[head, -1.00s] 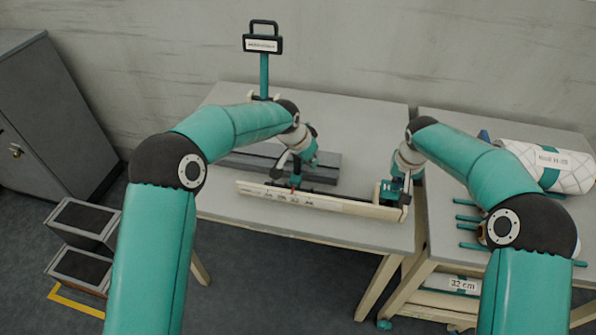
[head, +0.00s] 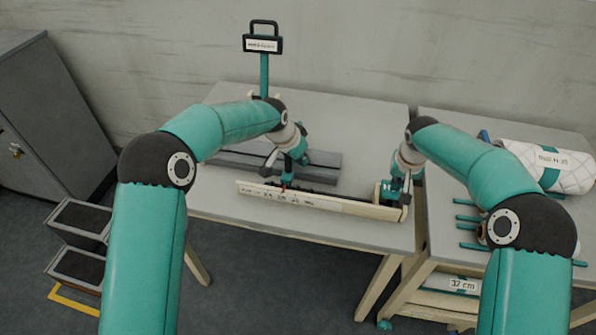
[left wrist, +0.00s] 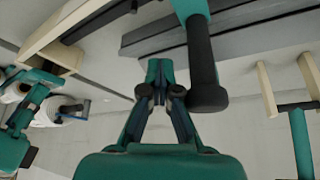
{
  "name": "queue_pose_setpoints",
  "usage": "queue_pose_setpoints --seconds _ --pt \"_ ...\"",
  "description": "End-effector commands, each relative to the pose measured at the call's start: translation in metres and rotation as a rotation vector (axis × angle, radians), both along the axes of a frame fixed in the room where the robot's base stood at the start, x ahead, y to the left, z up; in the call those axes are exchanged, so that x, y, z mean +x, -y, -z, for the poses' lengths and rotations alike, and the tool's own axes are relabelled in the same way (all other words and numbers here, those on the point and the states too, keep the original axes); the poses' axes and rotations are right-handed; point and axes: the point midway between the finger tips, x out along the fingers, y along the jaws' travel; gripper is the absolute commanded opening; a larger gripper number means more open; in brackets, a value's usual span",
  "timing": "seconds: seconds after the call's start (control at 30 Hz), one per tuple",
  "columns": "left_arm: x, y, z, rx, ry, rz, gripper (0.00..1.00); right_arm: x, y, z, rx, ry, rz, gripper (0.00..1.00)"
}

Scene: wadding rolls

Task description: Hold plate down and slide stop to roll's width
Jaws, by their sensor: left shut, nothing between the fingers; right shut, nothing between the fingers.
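A long cream rail with a printed scale (head: 310,203) lies along the front of the table. A dark slotted track runs behind it. My left gripper (head: 286,181) is shut over this rail, left of its middle; it also shows shut and empty in the left wrist view (left wrist: 158,72). A small red part shows at its tip; I cannot tell whether it belongs to the stop. A black cylinder with a teal end (left wrist: 205,75) stands beside the fingers. My right gripper (head: 397,197) is shut at the teal block at the rail's right end; contact is unclear.
Dark grey bars (head: 230,160) lie behind the rail. A teal post with a black-handled sign (head: 263,45) stands at the table's back. A side table at right holds a white quilted roll (head: 560,165) and teal pegs. A 32 cm label (head: 463,285) shows below.

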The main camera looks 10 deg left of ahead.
Motion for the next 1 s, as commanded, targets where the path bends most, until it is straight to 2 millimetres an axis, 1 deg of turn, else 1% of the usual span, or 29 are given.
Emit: queue_pose_setpoints --seconds 0.03,0.27,0.8,1.0 --pt "0.0 -0.002 0.001 0.0 0.0 -0.001 0.0 -0.002 0.0 0.004 -0.001 -0.009 -0.001 0.0" --pt "0.0 -0.002 0.0 0.0 0.0 0.0 0.0 -0.002 0.0 0.004 -0.001 -0.009 -0.001 0.0" --pt "0.0 0.021 0.0 0.0 0.0 0.001 0.0 -0.002 0.0 0.003 0.0 -0.008 -0.001 0.0" --pt "0.0 0.023 0.0 0.0 0.0 0.001 0.0 -0.002 0.0 0.003 0.0 -0.008 -0.001 0.0"
